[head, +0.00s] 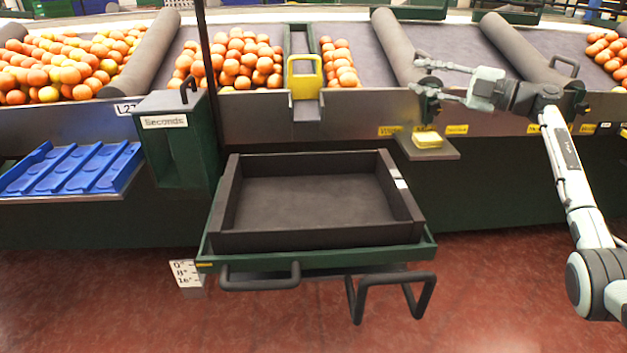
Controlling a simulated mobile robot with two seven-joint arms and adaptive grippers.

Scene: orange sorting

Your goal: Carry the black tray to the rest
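The black tray (320,238) is empty and sits level in the middle of the head view. It lies on a green-edged support (330,262) with dark handles at its front. I cannot tell which part is the rest. My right gripper (420,76) is at the upper right, above and beyond the tray's right side, well apart from it. Its fingers are spread and point left, with nothing seen between them. My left gripper is not in view.
Oranges (235,58) lie in sloped lanes between grey rollers (145,55) at the back. A green "Seconds" box (180,140) stands left of the tray, beside a blue rack (70,168). A small ledge (445,152) holds a yellow item (428,140). The red floor in front shows clear.

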